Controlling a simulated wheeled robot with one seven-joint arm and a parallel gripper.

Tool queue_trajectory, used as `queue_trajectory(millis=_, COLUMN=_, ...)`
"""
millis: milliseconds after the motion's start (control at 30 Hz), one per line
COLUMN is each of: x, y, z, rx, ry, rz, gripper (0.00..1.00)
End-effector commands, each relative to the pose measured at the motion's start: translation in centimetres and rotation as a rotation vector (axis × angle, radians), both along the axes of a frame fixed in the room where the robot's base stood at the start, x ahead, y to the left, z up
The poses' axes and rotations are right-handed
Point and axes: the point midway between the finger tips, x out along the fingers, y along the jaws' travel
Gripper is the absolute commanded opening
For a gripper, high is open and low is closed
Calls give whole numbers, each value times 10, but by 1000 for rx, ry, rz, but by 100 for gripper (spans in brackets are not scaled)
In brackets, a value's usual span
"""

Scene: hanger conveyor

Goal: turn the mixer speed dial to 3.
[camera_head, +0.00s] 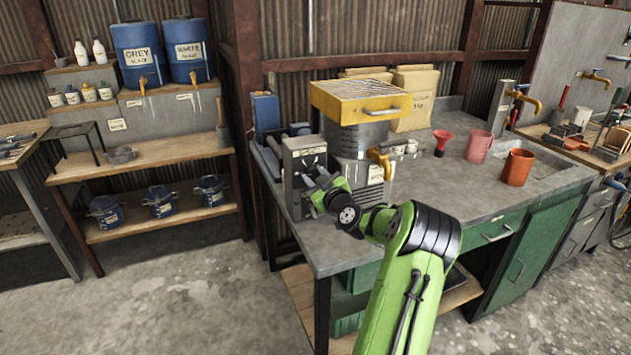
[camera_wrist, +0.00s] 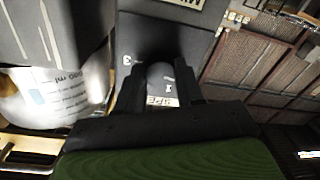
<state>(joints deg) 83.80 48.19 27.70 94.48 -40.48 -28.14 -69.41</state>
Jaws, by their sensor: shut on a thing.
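The mixer (camera_head: 303,158) is a grey boxy unit at the left end of the grey bench. Its dark front panel (camera_wrist: 160,42) fills the upper middle of the wrist view, with small white marks and a partly covered label (camera_wrist: 160,101). The speed dial (camera_wrist: 160,72) is a dark rounded knob on that panel, between my fingers. My gripper (camera_wrist: 160,88) is shut on the dial, one finger on each side. In the head view my gripper (camera_head: 318,182) is at the mixer's front, and the dial is hidden. I cannot read which number the dial points to.
A metal vessel with a yellow drawer-like top (camera_head: 360,101) and a yellow tap (camera_head: 378,158) stands right of the mixer. The bench's front middle is clear.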

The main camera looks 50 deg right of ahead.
Motion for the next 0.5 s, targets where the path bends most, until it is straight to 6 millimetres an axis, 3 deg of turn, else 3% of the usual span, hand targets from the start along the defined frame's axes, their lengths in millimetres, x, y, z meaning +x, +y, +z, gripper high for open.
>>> queue_trajectory(millis=500, x=0, y=1, z=-2, rx=412, ry=-246, rz=1, gripper=6)
